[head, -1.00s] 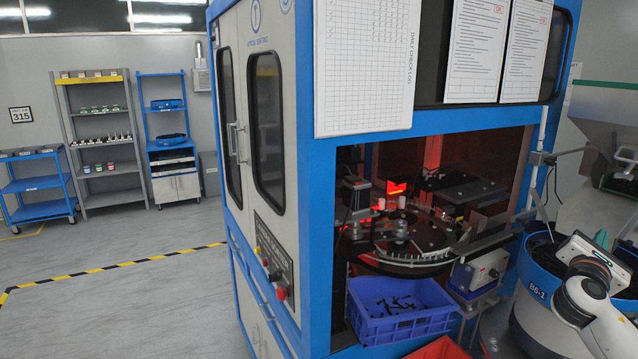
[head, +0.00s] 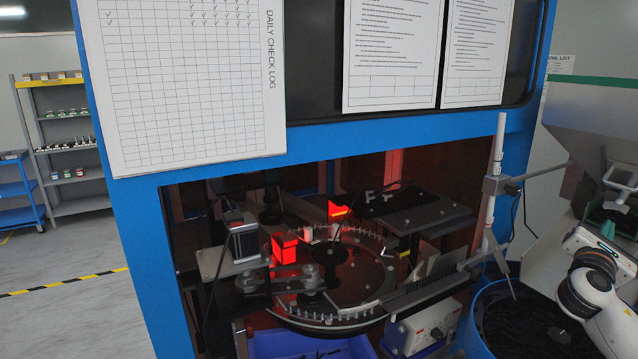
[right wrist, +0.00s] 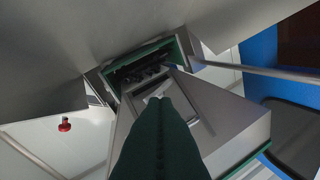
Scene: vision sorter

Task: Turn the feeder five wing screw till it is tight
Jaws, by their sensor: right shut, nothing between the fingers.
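I cannot pick out the feeder five wing screw for certain in either view. My right gripper (head: 598,246) is at the right edge of the head view, in front of the grey hopper (head: 575,135) and above the blue bowl (head: 478,318). Its fingertips are not clear there. In the right wrist view the dark fingers (right wrist: 160,104) are together and empty, pointing at a green-edged hopper outlet (right wrist: 182,46) with dark parts inside. A small red knob (right wrist: 64,124) shows on a pale surface at the left, apart from the fingers. My left gripper is not in view.
A blue machine frame (head: 345,140) surrounds a dark opening with a round dial (head: 350,275) and red-lit parts. A white rod on a bracket (head: 495,185) stands between the opening and hopper. A blue bin (head: 300,343) sits below. Free floor (head: 60,310) lies at the left.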

